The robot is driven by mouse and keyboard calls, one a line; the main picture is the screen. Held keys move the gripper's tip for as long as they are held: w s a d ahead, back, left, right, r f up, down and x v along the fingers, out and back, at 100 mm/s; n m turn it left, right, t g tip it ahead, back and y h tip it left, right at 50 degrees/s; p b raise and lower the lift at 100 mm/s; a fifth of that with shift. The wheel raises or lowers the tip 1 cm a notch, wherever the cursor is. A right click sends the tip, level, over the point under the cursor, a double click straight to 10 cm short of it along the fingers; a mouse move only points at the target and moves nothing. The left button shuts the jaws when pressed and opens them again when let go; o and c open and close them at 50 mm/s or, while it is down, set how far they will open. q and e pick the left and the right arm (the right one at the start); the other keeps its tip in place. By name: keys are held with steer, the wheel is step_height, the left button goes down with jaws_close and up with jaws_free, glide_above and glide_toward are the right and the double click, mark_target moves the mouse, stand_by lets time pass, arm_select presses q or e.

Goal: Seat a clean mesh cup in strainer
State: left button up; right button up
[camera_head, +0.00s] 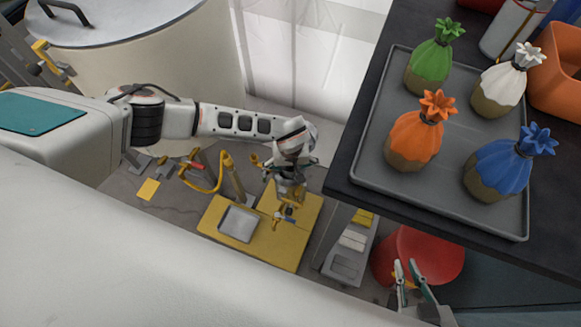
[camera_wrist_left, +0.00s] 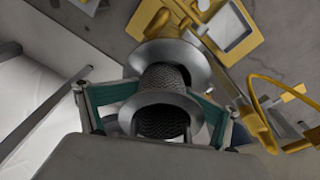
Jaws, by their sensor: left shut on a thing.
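My left gripper (camera_head: 287,180) is above the yellow platform (camera_head: 300,212), at the end of the arm from the left. In the left wrist view its teal-linked fingers are shut on a mesh cup (camera_wrist_left: 163,76), a dark mesh cylinder with wide grey metal flanges. No dirt shows on the visible mesh. Beyond the cup is a yellow fitting (camera_wrist_left: 148,12), partly hidden by the upper flange. I cannot tell whether this is the strainer, or whether the cup touches it. My right gripper (camera_head: 406,267) is open and empty at the lower right, near a red round container.
A shallow metal tray (camera_head: 239,223) lies on the yellow platform. A curved yellow pipe (camera_head: 219,178) stands to its upper left. A dark table at the right holds a grey tray (camera_head: 375,130) with several tied bags. The red container (camera_head: 430,250) stands below the table edge.

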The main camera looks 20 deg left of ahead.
arm_select(q)
steer(key=shift+s+a+f, duration=0.15)
steer(key=shift+s+f, duration=0.4)
steer(key=shift+f, duration=0.05)
steer(key=shift+s+a+f, duration=0.15)
steer(key=shift+s+f, duration=0.35)
steer(key=shift+f, duration=0.05)
steer(key=o, duration=2)
steer(key=shift+f, duration=0.1)
steer(key=shift+w+d+r, duration=0.1)
steer(key=shift+w+r, duration=0.1)
steer(key=shift+r, duration=0.35)
steer(key=r, duration=1.1)
steer(key=shift+s+d+r, duration=0.3)
steer(key=shift+s+r, duration=0.05)
steer(key=shift+r, duration=0.05)
steer(key=shift+r, duration=0.1)
